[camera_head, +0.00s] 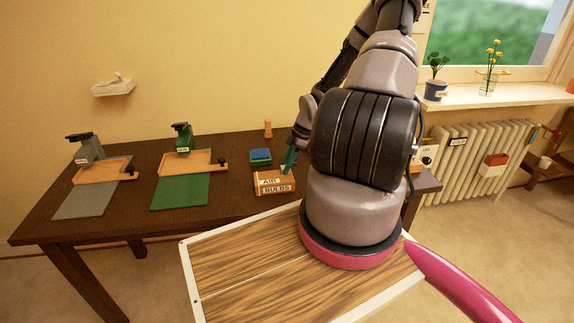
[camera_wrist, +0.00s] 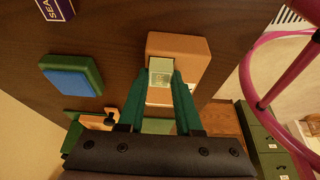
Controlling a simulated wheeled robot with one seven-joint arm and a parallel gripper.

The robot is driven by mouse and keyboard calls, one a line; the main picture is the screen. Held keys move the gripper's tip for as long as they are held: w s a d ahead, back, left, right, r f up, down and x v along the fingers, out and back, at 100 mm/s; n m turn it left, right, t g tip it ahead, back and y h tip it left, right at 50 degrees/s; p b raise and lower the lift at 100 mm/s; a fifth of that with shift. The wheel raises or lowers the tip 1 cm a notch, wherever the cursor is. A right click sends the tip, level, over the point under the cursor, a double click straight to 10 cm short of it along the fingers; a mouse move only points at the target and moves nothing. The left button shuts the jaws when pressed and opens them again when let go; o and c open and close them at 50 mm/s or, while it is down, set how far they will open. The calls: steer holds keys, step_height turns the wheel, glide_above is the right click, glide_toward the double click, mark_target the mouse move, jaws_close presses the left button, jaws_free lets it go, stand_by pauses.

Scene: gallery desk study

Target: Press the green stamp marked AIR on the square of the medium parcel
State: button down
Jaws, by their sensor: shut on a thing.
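My gripper (camera_head: 287,166) shows in the head view just above the back right part of the brown parcel (camera_head: 264,190). The parcel's front labels read AIR and BULBS. In the wrist view my gripper (camera_wrist: 160,75) has its teal fingers shut on the green stamp (camera_wrist: 160,70). The stamp is a small pale green block with faint dark marks. It lies over the edge of the parcel (camera_wrist: 190,48). I cannot tell whether it touches the parcel. The parcel's square is not clearly seen, and the stamp's underside is hidden.
A blue ink pad (camera_head: 260,155) in a green case lies just behind the parcel; it shows in the wrist view (camera_wrist: 70,82). Green (camera_head: 180,192) and grey (camera_head: 88,202) mats with stands are to the left on the desk. A purple SEA-labelled object (camera_wrist: 55,8) is near the pad.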

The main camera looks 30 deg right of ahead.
steer(key=shift+s+f, duration=0.1)
steer(key=c, duration=0.5)
jaws_free()
steer(key=shift+v, duration=5.55)
